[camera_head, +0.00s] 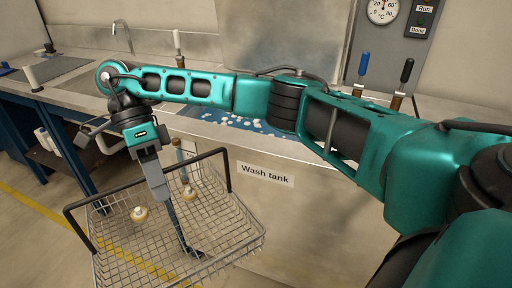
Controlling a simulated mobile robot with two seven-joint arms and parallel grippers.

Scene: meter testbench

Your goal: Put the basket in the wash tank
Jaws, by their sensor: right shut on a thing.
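The wire basket (225,240) hangs at the lower left, in front of the counter and outside the tank. Its black bail handle (110,189) stands up over it. My right gripper (157,182) points down and is shut on the handle near its middle. Two pale round pieces with knobs, one on the left (139,214) and one on the right (188,192), and a dark long tool (185,240) show within the basket's outline. The wash tank (265,175) bears its name on the front; blue liquid with white foam (222,117) shows behind my arm, which hides part of the opening. My left gripper is out of view.
Blue-handled (362,70) and black-handled (404,75) tools stand upright at the back right. A panel with a temperature dial (382,10) is on the wall above. A tap (122,35) and sink are at the back left. Open floor with a yellow line (30,205) lies left.

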